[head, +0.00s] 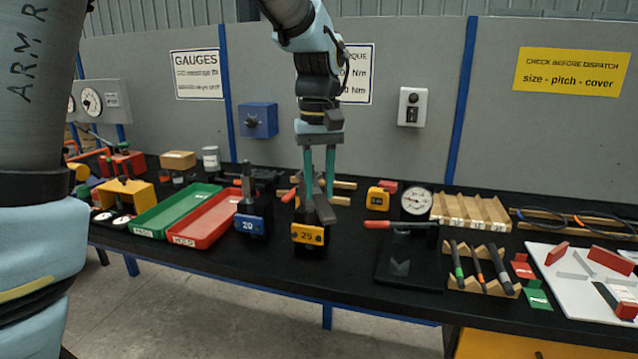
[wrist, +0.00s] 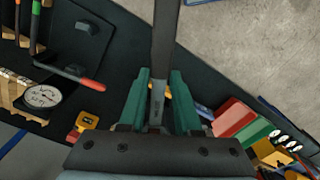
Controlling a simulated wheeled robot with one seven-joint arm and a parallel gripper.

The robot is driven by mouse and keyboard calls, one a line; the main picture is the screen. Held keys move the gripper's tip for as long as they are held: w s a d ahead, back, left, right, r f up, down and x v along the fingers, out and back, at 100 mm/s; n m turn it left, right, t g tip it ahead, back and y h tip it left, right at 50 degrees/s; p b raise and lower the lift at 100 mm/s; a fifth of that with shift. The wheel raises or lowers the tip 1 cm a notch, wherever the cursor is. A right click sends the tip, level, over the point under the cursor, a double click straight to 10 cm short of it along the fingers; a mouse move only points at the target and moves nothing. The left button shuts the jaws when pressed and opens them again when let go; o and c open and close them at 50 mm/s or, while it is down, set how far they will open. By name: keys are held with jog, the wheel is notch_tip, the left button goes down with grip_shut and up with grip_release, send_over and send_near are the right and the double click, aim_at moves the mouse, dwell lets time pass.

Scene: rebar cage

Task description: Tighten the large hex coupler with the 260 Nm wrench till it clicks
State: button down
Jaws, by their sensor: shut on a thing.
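My gripper (head: 319,194) hangs pointing down over the bench, just above and behind the yellow-fronted fixture marked 25 (head: 308,236). Its green fingers are shut on a dark bar (head: 324,210), apparently the wrench; in the wrist view the bar (wrist: 164,45) runs from between the fingers (wrist: 157,100) to the top edge. Its 260 Nm marking is not readable. A blue-fronted fixture marked 20 (head: 250,224) stands left of it. I cannot make out the large hex coupler; the held bar and fingers cover part of the 25 fixture. Whether the bar touches anything is unclear.
Red (head: 203,222) and green (head: 180,208) trays lie left of the fixtures. A red-handled tool (head: 378,224) lies at right by a black plate (head: 408,265). A dial gauge (head: 416,200), wooden racks (head: 470,212) and a white board (head: 580,285) are further right.

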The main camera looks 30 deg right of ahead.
jog(key=shift+f+b, duration=0.8)
jog(key=shift+f, duration=0.7)
jog(key=shift+a, duration=0.1)
jog(key=w+a+m+p, duration=0.4)
jog(key=w+a+m, duration=0.3)
jog(key=m, duration=0.3)
jog(key=shift+w+a, duration=0.15)
jog(key=shift+a, duration=0.2)
dwell(2.4)
jog(key=shift+s+d, duration=0.1)
jog(key=shift+s, duration=0.15)
jog(key=shift+r, duration=0.15)
